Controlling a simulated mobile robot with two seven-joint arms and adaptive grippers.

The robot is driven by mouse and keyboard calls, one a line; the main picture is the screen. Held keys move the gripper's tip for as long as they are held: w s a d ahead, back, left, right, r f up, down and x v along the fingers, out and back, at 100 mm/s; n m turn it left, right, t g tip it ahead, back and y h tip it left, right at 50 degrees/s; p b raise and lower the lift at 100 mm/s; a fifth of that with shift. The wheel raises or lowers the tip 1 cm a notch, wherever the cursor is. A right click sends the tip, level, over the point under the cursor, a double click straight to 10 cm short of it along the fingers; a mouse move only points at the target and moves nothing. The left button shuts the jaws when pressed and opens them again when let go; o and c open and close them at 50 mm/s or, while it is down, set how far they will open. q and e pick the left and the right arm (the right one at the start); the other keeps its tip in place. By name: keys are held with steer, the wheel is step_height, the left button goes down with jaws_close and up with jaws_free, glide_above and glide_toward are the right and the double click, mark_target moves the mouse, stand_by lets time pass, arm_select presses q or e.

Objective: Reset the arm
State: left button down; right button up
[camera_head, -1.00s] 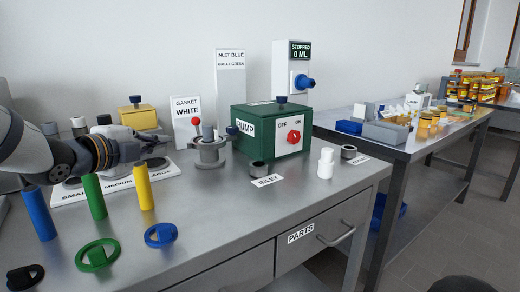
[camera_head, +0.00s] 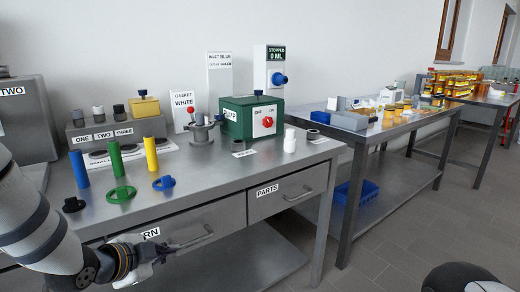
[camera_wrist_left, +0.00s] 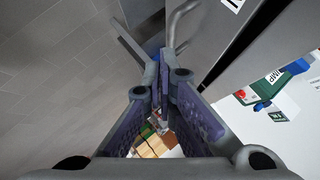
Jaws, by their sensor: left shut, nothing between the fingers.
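My left gripper (camera_head: 158,248) is low in front of the bench, beside the drawer fronts and below the worktop edge. It is shut and empty. In the left wrist view its two fingers (camera_wrist_left: 163,85) come together, with a drawer handle (camera_wrist_left: 181,22) just beyond them. My left arm comes in from the left edge of the head view. My right gripper does not show.
The steel bench (camera_head: 215,175) holds blue (camera_head: 79,169), green (camera_head: 116,164) and yellow (camera_head: 151,154) cylinders, the green pump box (camera_head: 240,119) and a white fitting (camera_head: 290,141). Drawer handles (camera_head: 300,194) stick out in front. Open floor (camera_head: 400,240) lies to the right.

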arm_select(q)
steer(key=s+f+n+g+y+p, duration=0.1)
steer(key=s+f+n+g, duration=0.15)
steer(key=s+f, duration=0.4)
steer(key=s+f+n+g, duration=0.2)
steer(key=s+f+n, duration=0.15)
steer(key=s, duration=0.65)
steer(key=s+f+n+g+y+p, duration=0.1)
steer(key=s+f+n+g, duration=0.15)
steer(key=s+f, duration=0.5)
steer(key=s+a+n+g+y+p, duration=0.1)
steer(key=s+n+g, duration=0.4)
steer(key=s, duration=2.1)
steer(key=shift+a+r+n+g+y, duration=0.25)
steer(key=shift+r+n+g+y, duration=0.1)
steer(key=shift+n, duration=0.4)
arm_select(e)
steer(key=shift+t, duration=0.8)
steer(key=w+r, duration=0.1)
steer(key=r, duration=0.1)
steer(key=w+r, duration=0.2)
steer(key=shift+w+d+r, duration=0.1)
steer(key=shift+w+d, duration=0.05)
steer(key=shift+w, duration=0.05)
